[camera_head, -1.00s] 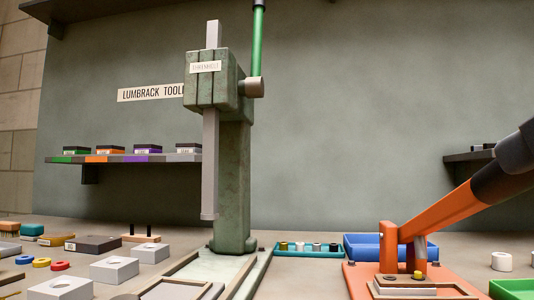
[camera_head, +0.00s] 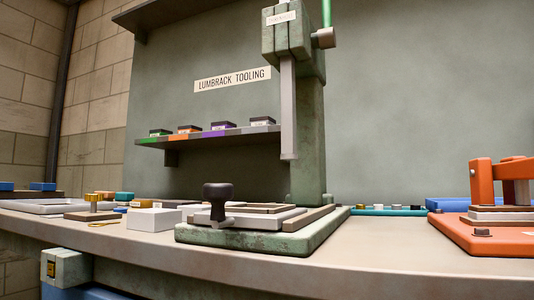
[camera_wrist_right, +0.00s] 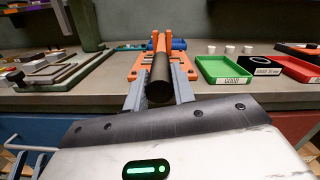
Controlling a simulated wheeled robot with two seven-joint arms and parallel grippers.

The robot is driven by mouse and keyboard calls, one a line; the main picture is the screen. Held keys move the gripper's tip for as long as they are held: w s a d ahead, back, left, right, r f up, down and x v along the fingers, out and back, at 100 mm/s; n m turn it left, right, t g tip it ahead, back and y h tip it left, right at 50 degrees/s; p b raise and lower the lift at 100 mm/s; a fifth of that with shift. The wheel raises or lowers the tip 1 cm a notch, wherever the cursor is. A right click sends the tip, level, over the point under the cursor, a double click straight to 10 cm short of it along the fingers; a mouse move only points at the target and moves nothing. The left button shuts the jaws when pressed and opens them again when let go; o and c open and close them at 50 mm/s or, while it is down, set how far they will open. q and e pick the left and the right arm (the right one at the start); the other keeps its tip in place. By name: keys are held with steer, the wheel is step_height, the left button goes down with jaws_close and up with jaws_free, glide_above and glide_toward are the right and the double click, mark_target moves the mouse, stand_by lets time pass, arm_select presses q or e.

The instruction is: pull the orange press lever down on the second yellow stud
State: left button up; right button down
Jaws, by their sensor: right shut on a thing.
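The orange press (camera_head: 496,178) stands on an orange base (camera_head: 485,236) at the right edge of the head view, partly cut off. In the right wrist view its orange lever (camera_wrist_right: 160,43) ends in a black handle (camera_wrist_right: 159,84) pointing toward me. My right gripper (camera_wrist_right: 160,72) has its two grey fingers on either side of this handle and is shut on it. I cannot make out any yellow stud under the press in either current view. My left gripper is in neither view.
A green tray (camera_wrist_right: 223,70) and a black box (camera_wrist_right: 265,67) lie right of the orange press. A big green press (camera_head: 309,140) with a black-knobbed base stands left of it. A blue bin (camera_head: 453,204) sits behind the orange press. The bench front (camera_head: 400,265) is clear.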

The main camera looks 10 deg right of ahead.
steer(key=shift+f, duration=0.1)
steer(key=c, duration=1.2)
jaws_free()
steer(key=shift+o, duration=0.2)
